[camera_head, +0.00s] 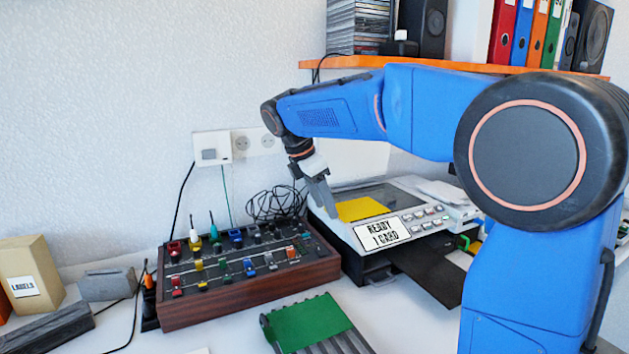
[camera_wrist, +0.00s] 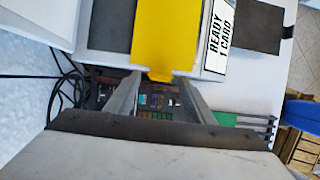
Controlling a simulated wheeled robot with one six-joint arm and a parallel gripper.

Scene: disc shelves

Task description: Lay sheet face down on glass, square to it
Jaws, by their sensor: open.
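The yellow sheet (camera_head: 362,209) lies on the dark glass (camera_head: 378,194) of the white copier, towards its left end. In the wrist view the sheet (camera_wrist: 168,30) covers part of the glass (camera_wrist: 110,25), and its near end with a small tab reaches past the glass edge. Its sides look roughly parallel to the glass sides; I cannot tell which face is down. My gripper (camera_head: 325,207) is open at the copier's left edge. In the wrist view its fingertips (camera_wrist: 159,77) stand either side of the tab, with a gap.
The copier's panel sign (camera_head: 382,234) reads "READY 1 CARD". A mixer box with coloured knobs (camera_head: 240,268) stands left of the copier, below my gripper. Black cable (camera_head: 275,204) lies coiled behind it. A green-topped item (camera_head: 308,322) sits in front. An orange shelf (camera_head: 450,66) hangs above.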

